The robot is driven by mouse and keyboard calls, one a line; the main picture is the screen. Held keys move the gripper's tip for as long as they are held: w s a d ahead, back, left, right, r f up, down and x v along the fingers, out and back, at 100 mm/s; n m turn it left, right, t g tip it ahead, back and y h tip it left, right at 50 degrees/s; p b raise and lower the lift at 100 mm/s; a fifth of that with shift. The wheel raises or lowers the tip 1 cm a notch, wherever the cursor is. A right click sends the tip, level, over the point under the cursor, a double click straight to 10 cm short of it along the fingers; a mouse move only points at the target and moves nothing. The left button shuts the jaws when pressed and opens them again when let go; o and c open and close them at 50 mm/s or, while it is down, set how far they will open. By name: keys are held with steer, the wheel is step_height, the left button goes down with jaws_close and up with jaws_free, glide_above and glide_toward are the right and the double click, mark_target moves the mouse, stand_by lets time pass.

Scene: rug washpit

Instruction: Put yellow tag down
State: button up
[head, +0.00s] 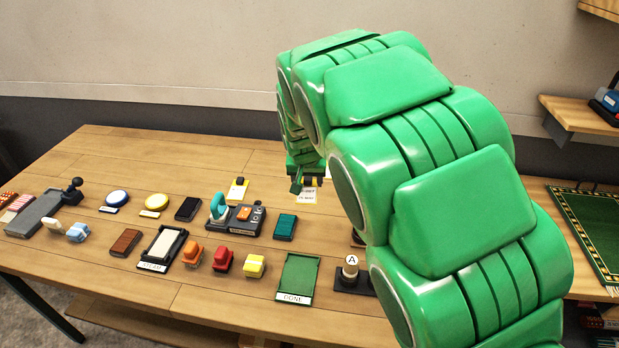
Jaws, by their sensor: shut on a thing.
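My gripper (304,184) is at the far end of my green arm, low over the back middle of the wooden table. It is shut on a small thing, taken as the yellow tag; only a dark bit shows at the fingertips. A pale yellow card with printed lines (307,197) shows just below the fingers. I cannot tell whether this card is part of the held tag or lies on the table. Another yellow tag-like piece with a black top and white label (238,189) lies to the left, apart from the gripper.
On the table (180,310) in front are a tool stand (240,219), a teal block (285,227), a green DONE tray (299,277), a white-padded tray (163,247) and an "A" stamp (351,268). My arm hides the table's right part. The back left is clear.

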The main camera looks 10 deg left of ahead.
steer(key=w+d+f+m, duration=0.1)
steer(key=w+d+f, duration=0.2)
steer(key=w+d, duration=1.3)
steer(key=shift+s+d+f, duration=0.1)
steer(key=shift+s+f, duration=0.15)
steer(key=shift+f, duration=1.35)
steer(key=shift+s+d+f, duration=0.1)
steer(key=shift+s+f, duration=0.1)
steer(key=shift+f, duration=1.4)
steer(key=shift+s+d+f, duration=0.1)
steer(key=shift+s+f, duration=0.15)
steer(key=shift+f, duration=1.35)
steer(key=shift+f, duration=0.1)
steer(key=o, duration=1)
steer(key=v, duration=1.2)
steer(key=shift+a, duration=0.2)
steer(key=shift+s, duration=0.1)
